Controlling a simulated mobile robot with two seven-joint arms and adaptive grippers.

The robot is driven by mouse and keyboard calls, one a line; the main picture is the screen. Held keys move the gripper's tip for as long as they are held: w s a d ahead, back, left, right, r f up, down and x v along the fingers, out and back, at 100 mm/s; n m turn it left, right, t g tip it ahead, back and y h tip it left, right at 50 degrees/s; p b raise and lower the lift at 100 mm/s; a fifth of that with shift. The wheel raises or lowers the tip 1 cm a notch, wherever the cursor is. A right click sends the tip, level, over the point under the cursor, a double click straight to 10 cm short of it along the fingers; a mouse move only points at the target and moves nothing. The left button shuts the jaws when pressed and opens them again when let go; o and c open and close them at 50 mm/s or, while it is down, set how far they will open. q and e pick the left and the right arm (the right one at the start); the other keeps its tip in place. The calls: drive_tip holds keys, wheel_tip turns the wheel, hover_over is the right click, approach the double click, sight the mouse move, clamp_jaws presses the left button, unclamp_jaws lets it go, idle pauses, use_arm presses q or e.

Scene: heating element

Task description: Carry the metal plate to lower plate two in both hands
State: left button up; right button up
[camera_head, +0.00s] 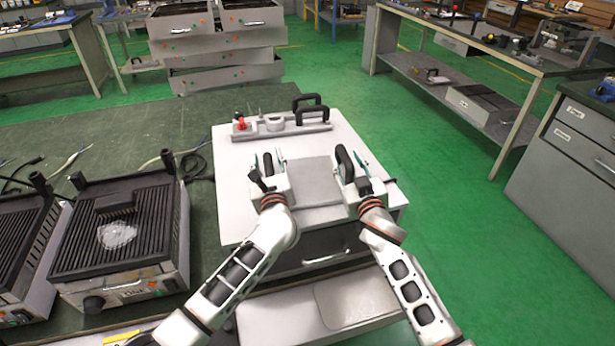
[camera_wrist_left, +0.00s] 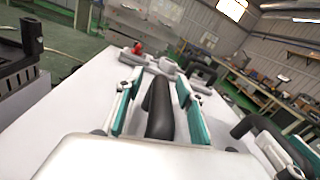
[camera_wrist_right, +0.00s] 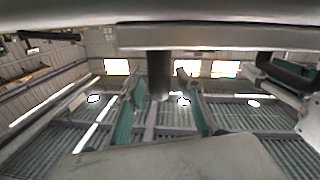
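The square grey metal plate (camera_head: 318,182) lies flat on the white cabinet top between my two grippers. A black handle (camera_head: 345,163) stands at its right side. Another black handle, at its left, shows in the left wrist view (camera_wrist_left: 158,108). My left gripper (camera_head: 268,165) is open, its teal fingers on either side of the left handle with gaps. My right gripper (camera_wrist_right: 163,112) is open around a dark upright bar, seemingly the right handle. Two heating units with ribbed black lower plates (camera_head: 85,235) (camera_head: 18,225) stand at left; which is plate two I cannot tell.
A grey tray (camera_head: 310,128) with a red-knobbed part and black handles lies at the cabinet's back. Cables (camera_head: 190,160) lie between the units and the cabinet. Green floor (camera_head: 440,200) is free at right.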

use_arm(q)
clamp_jaws()
use_arm(e)
clamp_jaws()
use_arm(q)
drive_tip(key=shift+r, duration=0.3)
use_arm(e)
drive_tip(key=shift+r, duration=0.3)
use_arm(q)
drive_tip(key=shift+w+r, duration=0.1)
use_arm(e)
drive_tip(key=shift+a+r, duration=0.1)
